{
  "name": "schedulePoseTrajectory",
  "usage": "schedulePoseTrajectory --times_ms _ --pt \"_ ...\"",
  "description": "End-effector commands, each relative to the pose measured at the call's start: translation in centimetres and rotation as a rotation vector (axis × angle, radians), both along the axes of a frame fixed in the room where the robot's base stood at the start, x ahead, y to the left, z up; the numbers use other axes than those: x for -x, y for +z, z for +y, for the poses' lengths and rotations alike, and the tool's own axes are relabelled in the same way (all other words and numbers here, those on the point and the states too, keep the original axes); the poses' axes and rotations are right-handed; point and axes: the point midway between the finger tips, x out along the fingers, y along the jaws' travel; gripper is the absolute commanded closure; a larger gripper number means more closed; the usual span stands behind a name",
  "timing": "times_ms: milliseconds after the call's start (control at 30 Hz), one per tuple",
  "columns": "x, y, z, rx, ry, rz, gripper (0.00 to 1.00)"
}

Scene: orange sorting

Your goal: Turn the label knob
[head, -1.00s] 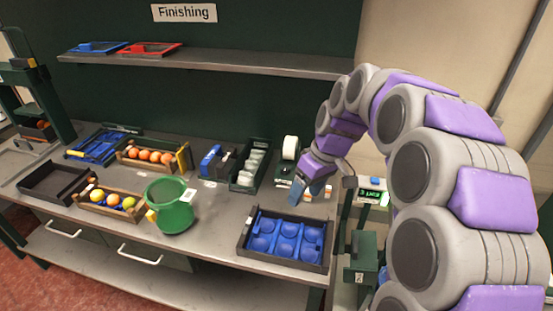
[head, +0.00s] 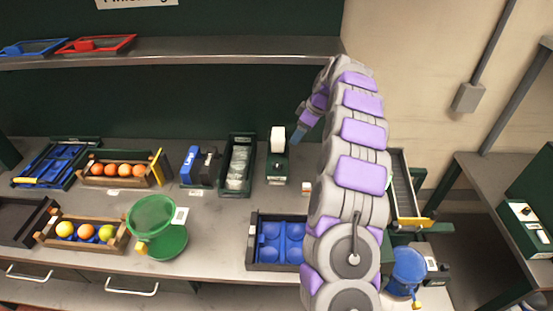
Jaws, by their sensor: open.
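A dark green label device (head: 277,171) with a white roll (head: 278,140) on top stands at the back of the bench, right of centre. I cannot make out its knob at this size. No object shows in my gripper.
A shelf (head: 200,51) runs behind. Bare bench lies in front of the label device.

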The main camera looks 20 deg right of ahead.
Motion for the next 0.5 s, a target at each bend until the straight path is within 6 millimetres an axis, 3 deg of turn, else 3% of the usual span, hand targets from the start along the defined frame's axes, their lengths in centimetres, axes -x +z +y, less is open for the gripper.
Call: schedulePoseTrajectory --times_ms 267,500 --pt "-0.8 -2.6 1.9 0.006 0.005 0.004 0.31" --pt "-2.0 -6.9 2.7 0.002 0.003 0.005 0.31"
